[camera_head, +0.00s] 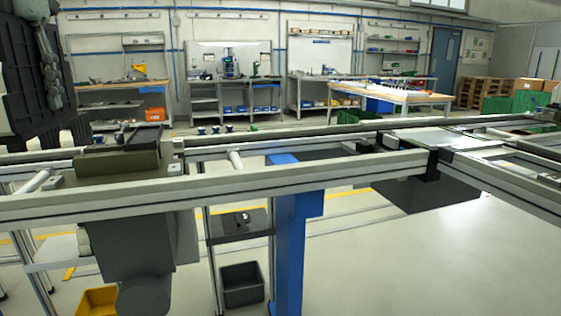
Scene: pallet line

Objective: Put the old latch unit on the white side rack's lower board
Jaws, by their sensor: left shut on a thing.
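My left gripper (52,70) is at the upper left edge, grey and dark, in front of a large black ribbed panel (22,85). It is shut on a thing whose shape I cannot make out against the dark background. I cannot pick out the old latch unit with certainty. Pale posts and a whitish board (52,252) show low at the left, below the line; they may be part of the white side rack, but most of it is hidden. My right gripper is not in view.
The conveyor rail (330,180) crosses the view. An olive block (118,162) with a dark top sits on it at the left. Below are a blue post (290,240), a grey bin (242,284) and a yellow bin (98,301). The floor at the right is clear.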

